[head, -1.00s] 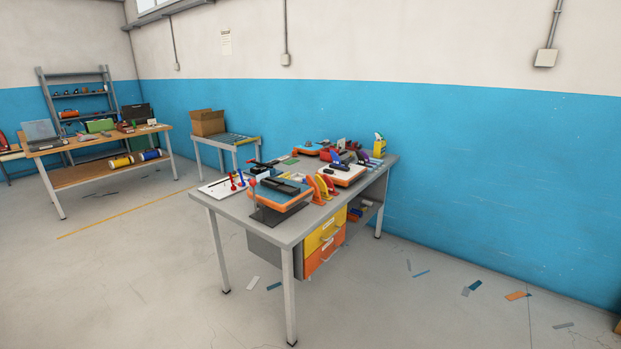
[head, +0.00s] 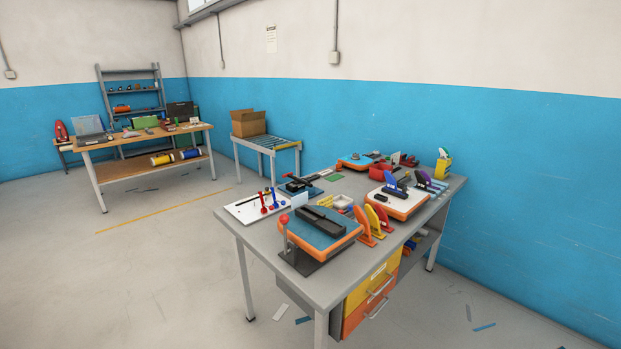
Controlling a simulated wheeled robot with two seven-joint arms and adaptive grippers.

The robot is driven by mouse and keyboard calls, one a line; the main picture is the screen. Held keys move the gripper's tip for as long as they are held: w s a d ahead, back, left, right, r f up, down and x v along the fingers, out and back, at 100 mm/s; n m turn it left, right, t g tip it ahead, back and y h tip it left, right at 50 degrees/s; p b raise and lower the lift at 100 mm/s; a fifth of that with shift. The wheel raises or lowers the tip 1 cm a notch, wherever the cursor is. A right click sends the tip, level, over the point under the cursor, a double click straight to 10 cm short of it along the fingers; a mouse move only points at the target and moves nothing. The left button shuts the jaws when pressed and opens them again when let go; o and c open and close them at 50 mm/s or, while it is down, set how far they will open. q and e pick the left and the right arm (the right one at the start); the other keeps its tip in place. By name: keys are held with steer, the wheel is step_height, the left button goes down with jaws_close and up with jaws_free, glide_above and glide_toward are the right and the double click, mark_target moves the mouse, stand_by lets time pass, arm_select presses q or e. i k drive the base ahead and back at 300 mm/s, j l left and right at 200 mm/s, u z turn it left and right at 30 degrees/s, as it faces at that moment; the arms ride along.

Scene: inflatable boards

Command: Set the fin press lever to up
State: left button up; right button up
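On the grey workbench (head: 345,278), a lever with a red ball knob (head: 284,219) stands at the near left corner, beside a blue-topped orange board piece with a dark bar (head: 320,220). Its thin shaft rises nearly upright from a dark base plate (head: 300,262). This looks like the fin press, but no label is readable. A dark clamp-like device (head: 300,186) lies farther back on the left of the bench; its lever position is too small to tell. Neither of my grippers is in view.
A white tray (head: 250,211) holds small red and blue tools. A second wooden table (head: 105,141) and a roller stand with a cardboard box (head: 248,122) are behind. The floor at left is mostly clear.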

mark_target(297, 181)
steer(key=i+j, duration=0.15)
steer(key=i, duration=0.7)
